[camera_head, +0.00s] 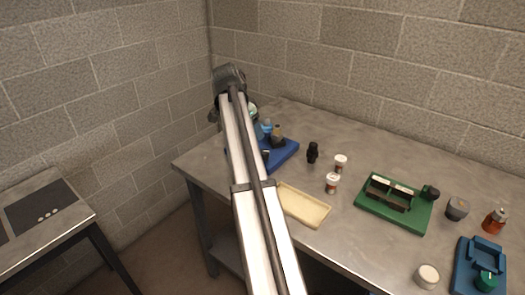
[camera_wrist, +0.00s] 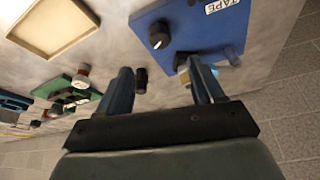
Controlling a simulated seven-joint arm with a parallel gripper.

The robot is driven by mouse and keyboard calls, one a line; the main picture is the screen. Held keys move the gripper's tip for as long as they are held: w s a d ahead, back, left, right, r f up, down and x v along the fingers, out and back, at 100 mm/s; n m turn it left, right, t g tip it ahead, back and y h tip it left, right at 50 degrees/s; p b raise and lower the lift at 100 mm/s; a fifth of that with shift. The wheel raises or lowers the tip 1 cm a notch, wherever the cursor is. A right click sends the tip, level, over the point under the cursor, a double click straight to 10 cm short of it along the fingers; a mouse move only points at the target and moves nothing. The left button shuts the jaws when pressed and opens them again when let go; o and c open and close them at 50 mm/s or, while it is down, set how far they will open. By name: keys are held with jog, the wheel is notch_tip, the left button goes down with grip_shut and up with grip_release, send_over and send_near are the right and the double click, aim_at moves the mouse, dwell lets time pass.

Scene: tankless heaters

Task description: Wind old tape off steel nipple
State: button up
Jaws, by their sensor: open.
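The blue board (camera_wrist: 207,33) with a white TAPE label (camera_wrist: 221,5) lies on the table ahead of my gripper (camera_wrist: 160,68) in the wrist view. A dark round knob-like piece (camera_wrist: 158,41) stands on the board. A small metallic piece (camera_wrist: 184,76) shows beside the right finger, partly hidden; I cannot tell whether it is the steel nipple or whether tape is on it. In the head view my arm covers the left part of the blue board (camera_head: 285,153) and hides the fingers.
A cream tray (camera_head: 303,206), a black bottle (camera_head: 312,153) and two white jars (camera_head: 340,163) (camera_head: 332,183) stand nearby. A green fixture (camera_head: 394,203), a blue fixture (camera_head: 480,265) and an orange bottle (camera_head: 494,221) are to the right. The table's back middle is clear.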

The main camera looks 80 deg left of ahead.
aim_at(263, 152)
jog(key=x, duration=1.1)
jog(key=shift+w+a+f, duration=0.1)
jog(key=shift+w+f, duration=0.1)
jog(key=shift+f, duration=0.15)
jog(key=c, duration=1.1)
